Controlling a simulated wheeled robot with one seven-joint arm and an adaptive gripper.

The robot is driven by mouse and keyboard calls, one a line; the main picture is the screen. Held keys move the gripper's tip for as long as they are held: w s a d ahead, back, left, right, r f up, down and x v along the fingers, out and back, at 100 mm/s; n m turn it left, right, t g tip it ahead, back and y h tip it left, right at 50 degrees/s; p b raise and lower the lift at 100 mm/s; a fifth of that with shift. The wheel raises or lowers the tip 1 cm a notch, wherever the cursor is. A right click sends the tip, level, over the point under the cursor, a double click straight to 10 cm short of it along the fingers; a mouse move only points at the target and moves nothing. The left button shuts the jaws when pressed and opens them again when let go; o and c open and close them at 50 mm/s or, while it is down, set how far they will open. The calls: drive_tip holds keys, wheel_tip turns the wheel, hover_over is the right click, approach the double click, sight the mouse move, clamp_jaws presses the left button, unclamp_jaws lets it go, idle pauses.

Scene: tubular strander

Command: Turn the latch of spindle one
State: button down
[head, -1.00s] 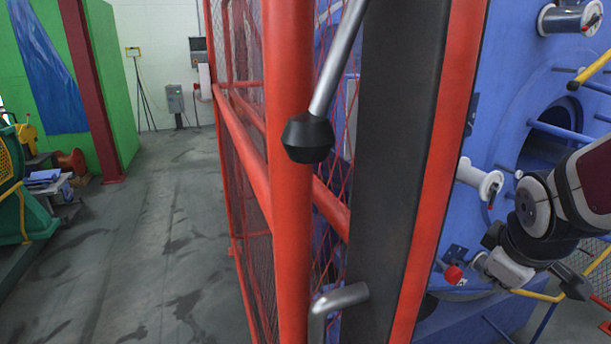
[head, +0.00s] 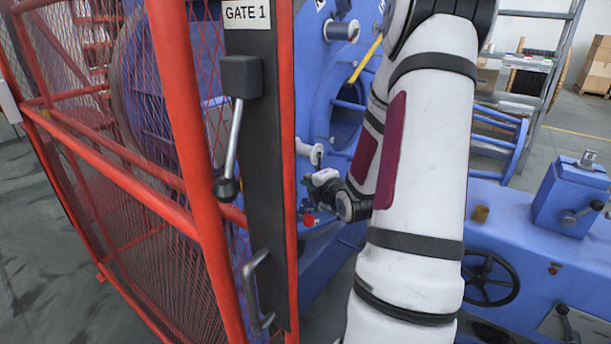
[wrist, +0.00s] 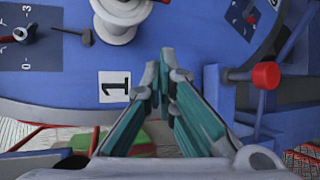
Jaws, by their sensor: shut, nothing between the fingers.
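My gripper (wrist: 160,70) is shut and empty in the wrist view, its teal fingers converging in front of the blue machine face. A white label reading 1 (wrist: 114,86) is just left of the fingertips. A red knob on a blue bracket (wrist: 265,75) is to their right, apart from them. A white spool (wrist: 122,12) is above the label. I cannot tell for certain which part is the latch of spindle one. In the head view, my arm reaches toward the machine face near a small red knob (head: 308,220); my fingertips are not clear there.
A red mesh fence (head: 185,130) and the dark GATE 1 post (head: 265,190), with a lever and a handle, stand left of my arm. A blue machine bed with a handwheel (head: 490,278) is at the right. Floor shows at far left.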

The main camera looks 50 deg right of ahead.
sight(320, 162)
drive_tip(key=w+d+f+p, duration=0.1)
drive_tip(key=w+d, duration=0.3)
drive_tip(key=d, duration=0.1)
drive_tip(key=shift+d+f, duration=0.15)
drive_tip(key=shift+d, duration=0.1)
idle(0.8)
drive_tip(key=shift+g+b, duration=0.3)
drive_tip(key=shift+b, duration=0.1)
